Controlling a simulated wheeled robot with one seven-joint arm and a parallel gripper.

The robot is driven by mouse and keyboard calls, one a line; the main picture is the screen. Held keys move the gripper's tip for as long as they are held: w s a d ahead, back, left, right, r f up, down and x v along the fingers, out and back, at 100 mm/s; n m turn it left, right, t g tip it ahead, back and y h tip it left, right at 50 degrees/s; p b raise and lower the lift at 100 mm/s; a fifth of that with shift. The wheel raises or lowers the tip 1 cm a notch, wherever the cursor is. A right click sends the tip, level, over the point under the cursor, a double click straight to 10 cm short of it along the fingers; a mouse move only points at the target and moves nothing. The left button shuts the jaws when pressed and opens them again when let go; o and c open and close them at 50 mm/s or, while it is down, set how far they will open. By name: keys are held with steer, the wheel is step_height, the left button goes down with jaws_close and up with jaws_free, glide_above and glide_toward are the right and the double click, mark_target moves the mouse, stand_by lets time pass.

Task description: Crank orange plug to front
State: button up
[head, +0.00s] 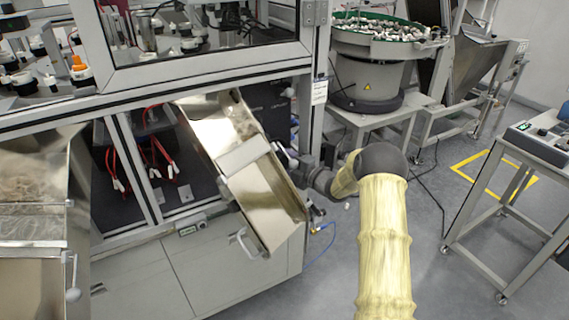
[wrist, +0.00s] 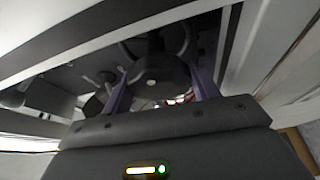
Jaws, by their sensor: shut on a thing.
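An orange plug (head: 79,64) stands among black and white parts on the machine deck at the far left of the head view. My gripper (head: 284,153) is at the right side of the machine, beside the tilted metal chute, far from the plug. In the wrist view its two purple fingers (wrist: 160,72) stand either side of a dark round knob (wrist: 152,80) and are shut on it. The contact points are dim and partly hidden. The orange plug is not visible in the wrist view.
The open metal chute (head: 255,175) lies close to my gripper. A machine frame post (head: 312,80) stands just behind. A green-rimmed bowl feeder (head: 375,45) is at the back, and a trolley (head: 540,145) stands at right.

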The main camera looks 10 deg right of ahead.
steer(key=m, duration=0.1)
steer(key=m+b, duration=0.1)
steer(key=m+t+b, duration=0.1)
steer(key=shift+f+m+y, duration=0.25)
steer(key=shift+m+y, duration=0.05)
steer(key=shift+r+m+t+b, duration=0.1)
steer(key=shift+m+t+b, duration=1)
steer(key=shift+m, duration=1)
steer(key=o, duration=1)
steer(key=shift+r, duration=0.1)
steer(key=shift+s+d, duration=0.35)
steer(key=shift+s, duration=0.05)
steer(key=s+d, duration=0.2)
steer(key=s, duration=0.1)
steer(key=s+d, duration=0.2)
steer(key=s, duration=0.1)
steer(key=s+d, duration=0.3)
steer(key=s, duration=0.1)
steer(key=shift+f, duration=0.2)
